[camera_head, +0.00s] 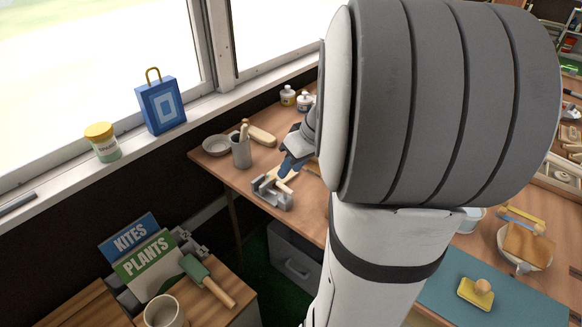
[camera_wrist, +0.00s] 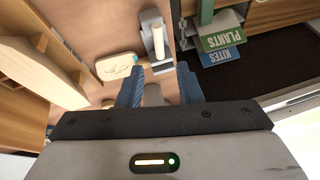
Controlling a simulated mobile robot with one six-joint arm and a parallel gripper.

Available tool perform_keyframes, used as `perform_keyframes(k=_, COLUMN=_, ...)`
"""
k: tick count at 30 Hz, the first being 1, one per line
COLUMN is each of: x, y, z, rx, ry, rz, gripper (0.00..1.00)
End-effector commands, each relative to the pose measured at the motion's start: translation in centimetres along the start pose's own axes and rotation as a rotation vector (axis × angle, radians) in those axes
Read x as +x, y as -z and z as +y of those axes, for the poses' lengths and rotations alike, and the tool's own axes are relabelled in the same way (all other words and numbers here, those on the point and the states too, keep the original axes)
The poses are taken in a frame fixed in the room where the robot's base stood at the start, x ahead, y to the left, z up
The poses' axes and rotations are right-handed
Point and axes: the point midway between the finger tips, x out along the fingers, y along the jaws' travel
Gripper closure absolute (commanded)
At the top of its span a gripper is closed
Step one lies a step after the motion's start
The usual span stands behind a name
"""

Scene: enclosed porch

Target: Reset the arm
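My gripper (camera_head: 290,165) shows in the head view over the back workbench, just above and behind a small grey vise (camera_head: 272,190). My large grey and white arm fills the middle of that view and hides much of the bench. In the wrist view my gripper (camera_wrist: 159,80) has its two blue fingers spread apart. No held object is visible; a pale grey thing shows low between the fingers, and I cannot tell whether it touches them. The vise (camera_wrist: 157,50) lies just beyond the fingertips, with a pale wooden piece in it.
A grey cup (camera_head: 241,152), a shallow bowl (camera_head: 216,145) and a wooden brush (camera_head: 262,135) stand near the gripper. A blue bag (camera_head: 161,104) and a jar (camera_head: 102,142) are on the windowsill. Seed-packet-like signs, including a green PLANTS card (camera_head: 148,262), stand at lower left.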

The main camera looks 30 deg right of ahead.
Motion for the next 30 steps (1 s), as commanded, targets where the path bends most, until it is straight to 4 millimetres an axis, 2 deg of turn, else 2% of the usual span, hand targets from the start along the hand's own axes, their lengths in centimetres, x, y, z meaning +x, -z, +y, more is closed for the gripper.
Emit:
perform_keyframes(k=8, x=0.0, y=0.0, z=0.0, rx=0.0, ry=0.0, rz=0.0, gripper=0.68)
perform_keyframes(k=11, x=-0.3, y=0.2, z=-0.6, rx=0.0, ry=-0.001, rz=-0.007, gripper=0.68)
perform_keyframes(k=14, x=-1.7, y=0.6, z=-3.0, rx=0.011, ry=-0.011, rz=-0.037, gripper=0.68)
perform_keyframes(k=17, x=-3.9, y=0.7, z=-7.1, rx=0.036, ry=-0.04, rz=-0.089, gripper=0.68)
perform_keyframes(k=18, x=-4.9, y=0.5, z=-8.9, rx=0.049, ry=-0.058, rz=-0.11, gripper=0.68)
perform_keyframes(k=22, x=-8.0, y=-0.5, z=-13.9, rx=0.094, ry=-0.132, rz=-0.156, gripper=0.68)
perform_keyframes(k=25, x=-9.8, y=-1.4, z=-16.4, rx=0.125, ry=-0.188, rz=-0.163, gripper=0.68)
perform_keyframes(k=30, x=-11.5, y=-2.5, z=-18.5, rx=0.164, ry=-0.251, rz=-0.15, gripper=0.68)
